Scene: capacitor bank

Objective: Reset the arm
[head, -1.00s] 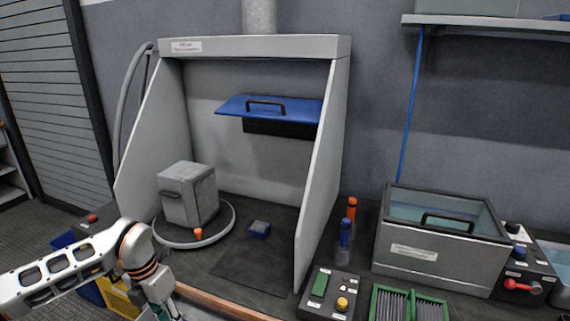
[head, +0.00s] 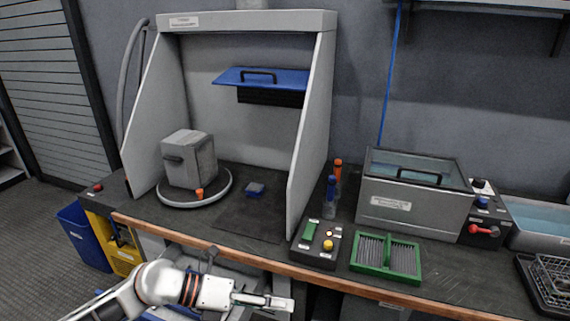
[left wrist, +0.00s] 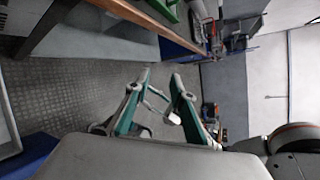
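My left arm shows at the bottom of the head view, white with orange bands at a joint. Its left gripper (head: 280,303) points right, in front of the bench's wooden front edge and apart from it. In the left wrist view the left gripper (left wrist: 161,76) has its two green fingers spread with a gap between them, and nothing is held. Floor shows beyond the fingers. My right gripper is not in view.
The bench (head: 350,278) carries a hood with a grey box (head: 189,160) on a round plate, a button panel (head: 318,243), a green-framed rack (head: 386,258) and a lidded tank (head: 413,200). A blue bin (head: 84,236) stands on the floor at left.

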